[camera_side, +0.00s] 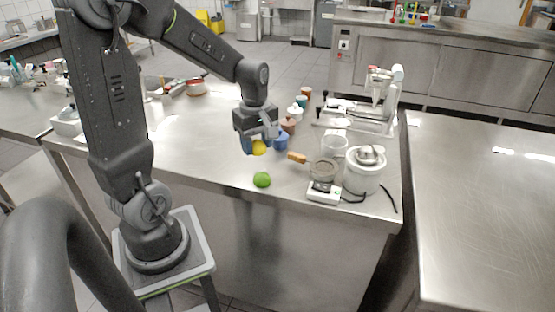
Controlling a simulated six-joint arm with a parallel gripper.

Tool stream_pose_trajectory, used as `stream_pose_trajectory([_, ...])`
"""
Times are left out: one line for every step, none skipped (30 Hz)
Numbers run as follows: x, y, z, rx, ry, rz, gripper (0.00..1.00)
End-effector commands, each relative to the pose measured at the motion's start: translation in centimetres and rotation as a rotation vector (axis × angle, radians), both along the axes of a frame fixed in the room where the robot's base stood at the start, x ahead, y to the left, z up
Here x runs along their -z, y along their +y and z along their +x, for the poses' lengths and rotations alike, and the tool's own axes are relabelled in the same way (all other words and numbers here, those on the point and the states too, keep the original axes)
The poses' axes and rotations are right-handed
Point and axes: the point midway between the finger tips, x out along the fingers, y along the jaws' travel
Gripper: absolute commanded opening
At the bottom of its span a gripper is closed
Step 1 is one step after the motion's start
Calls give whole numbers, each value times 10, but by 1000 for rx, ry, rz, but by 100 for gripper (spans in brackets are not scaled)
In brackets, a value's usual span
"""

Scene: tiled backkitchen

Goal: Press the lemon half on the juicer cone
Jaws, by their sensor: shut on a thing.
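The lemon half (259,148) is yellow and sits between the fingers of my gripper (260,142). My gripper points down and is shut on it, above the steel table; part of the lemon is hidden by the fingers. The juicer (363,172) is a white round body with a metal top, standing near the right end of the table. Its cone (369,153) shows at the top, too small to make out clearly. The lemon half is well to the left of the juicer and apart from it.
A green lime (262,179) lies near the table's front edge. A sieve with a wooden handle (298,157) and a small white scale (323,193) are between my gripper and the juicer. Several coloured jars (289,125) stand behind. A grey-white machine (380,100) is at the back right.

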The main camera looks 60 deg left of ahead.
Motion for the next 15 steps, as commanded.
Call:
stream_pose_trajectory([-5,7,-6,-5,-2,1,31])
stream_pose_trajectory([-8,10,-8,-6,-3,1,31])
stream_pose_trajectory([-10,14,-11,-4,-2,1,31])
stream_pose_trajectory([-12,16,-13,-4,-1,1,31])
stream_pose_trajectory([-14,18,-14,-3,-1,1,31])
stream_pose_trajectory([-16,20,-14,-1,-1,1,31])
stream_pose_trajectory([-17,21,-13,0,-1,0,31])
stream_pose_trajectory([-19,22,-11,1,0,0,31])
stream_pose_trajectory([-21,22,-6,4,0,0,31])
stream_pose_trajectory([-23,22,-1,6,-1,0,31])
stream_pose_trajectory([-25,22,6,6,-1,0,31])
stream_pose_trajectory([-28,20,18,9,0,0,31])
stream_pose_trajectory([-30,18,28,10,0,0,31])
stream_pose_trajectory([-32,15,39,11,0,0,31])
stream_pose_trajectory([-35,10,55,12,1,-1,31])
